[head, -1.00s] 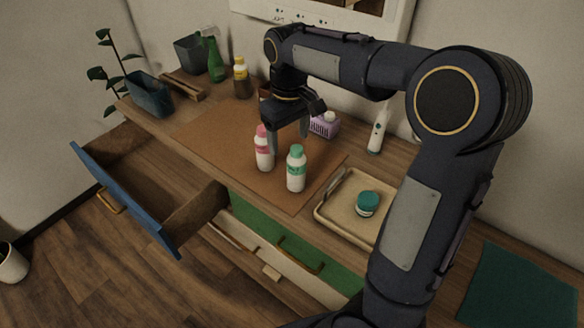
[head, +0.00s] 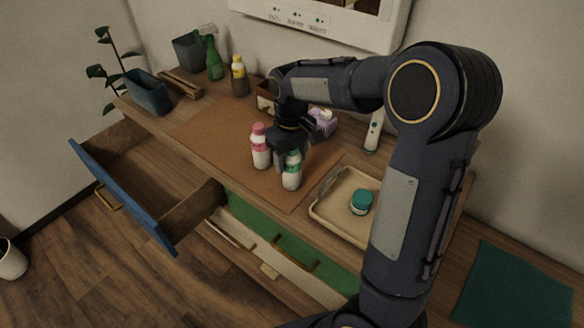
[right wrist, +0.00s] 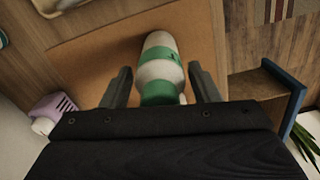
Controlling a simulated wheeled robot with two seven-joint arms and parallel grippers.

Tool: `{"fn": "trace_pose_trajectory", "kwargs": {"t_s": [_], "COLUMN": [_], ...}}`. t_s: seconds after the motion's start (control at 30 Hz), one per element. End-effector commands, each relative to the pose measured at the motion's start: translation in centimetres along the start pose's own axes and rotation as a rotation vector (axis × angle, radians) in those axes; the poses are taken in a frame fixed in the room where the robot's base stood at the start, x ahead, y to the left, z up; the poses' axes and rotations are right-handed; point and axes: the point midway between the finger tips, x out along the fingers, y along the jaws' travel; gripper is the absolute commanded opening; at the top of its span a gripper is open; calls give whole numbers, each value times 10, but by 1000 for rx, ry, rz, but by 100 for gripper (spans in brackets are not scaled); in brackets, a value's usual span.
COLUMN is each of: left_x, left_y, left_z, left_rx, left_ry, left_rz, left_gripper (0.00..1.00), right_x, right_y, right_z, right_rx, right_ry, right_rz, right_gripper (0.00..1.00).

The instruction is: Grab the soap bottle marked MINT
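A white bottle with a green cap and green band (head: 291,183) stands upright on the brown mat; it also shows in the right wrist view (right wrist: 160,70). Its lettering is too small to read. A similar white bottle with a pink cap (head: 260,152) stands just to its left. My right gripper (head: 290,158) is lowered over the green-capped bottle and hides its top in the head view. In the right wrist view the two fingers (right wrist: 160,80) are apart, one on each side of the bottle, with small gaps visible. My left gripper is not in view.
A beige tray (head: 318,209) with a teal-lidded jar (head: 361,202) lies to the right. A purple container (head: 323,122) and a white bottle (head: 374,132) stand behind. A blue-fronted drawer (head: 120,195) is open at left. The mat's left part (head: 207,127) is clear.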

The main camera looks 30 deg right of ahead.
Motion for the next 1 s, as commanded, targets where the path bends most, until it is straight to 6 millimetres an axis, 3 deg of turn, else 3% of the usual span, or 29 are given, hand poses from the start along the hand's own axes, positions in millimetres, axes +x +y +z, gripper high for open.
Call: {"fn": "trace_pose_trajectory", "kwargs": {"t_s": [0.03, 0.3, 0.67, 0.87, 1.0], "left_x": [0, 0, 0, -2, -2], "left_y": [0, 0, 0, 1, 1], "left_z": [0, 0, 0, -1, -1], "left_rx": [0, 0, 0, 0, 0], "left_ry": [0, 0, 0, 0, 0], "left_rz": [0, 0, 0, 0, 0], "left_gripper": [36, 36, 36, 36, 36], "right_x": [0, -1, -7, -35, -61], "right_y": [0, 0, 0, 0, -24], "right_z": [0, 0, -1, -1, -9], "right_rx": [0, 0, -1, -1, -7], "right_ry": [0, 1, 2, 7, 7], "right_rz": [0, 0, 0, 1, 1], "right_gripper": [49, 15, 15, 15, 15]}}
